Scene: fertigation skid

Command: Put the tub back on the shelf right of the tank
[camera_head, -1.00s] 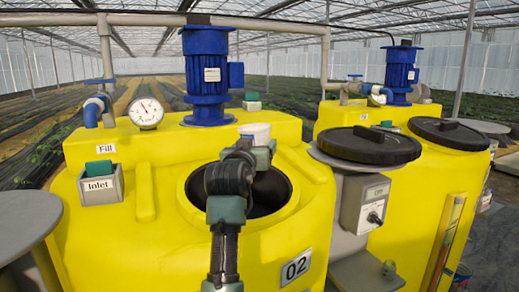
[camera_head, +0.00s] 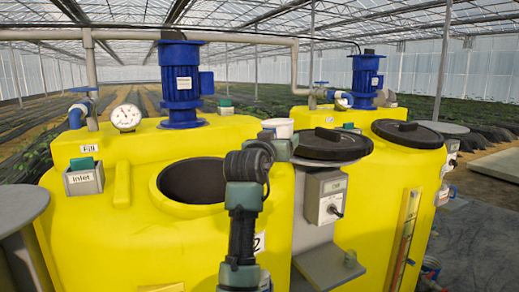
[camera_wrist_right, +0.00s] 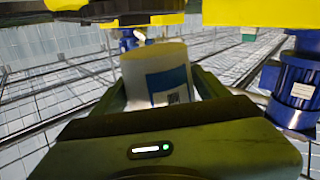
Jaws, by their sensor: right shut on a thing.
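A white tub (camera_head: 277,127) is in my right gripper (camera_head: 280,145), held above the tank top, right of and behind the round opening. In the right wrist view the tub (camera_wrist_right: 153,72) shows a blue and white label between the two fingers. The yellow tank (camera_head: 125,235) has its dark opening (camera_head: 195,182) uncovered. My left gripper is not in view.
A black lid (camera_head: 333,145) lies on a round grey plate just right of the tub. The control box (camera_head: 325,198) with a knob stands above the low shelf. A second yellow tank (camera_head: 375,225) stands farther right. A blue motor (camera_head: 181,85) rises behind the opening.

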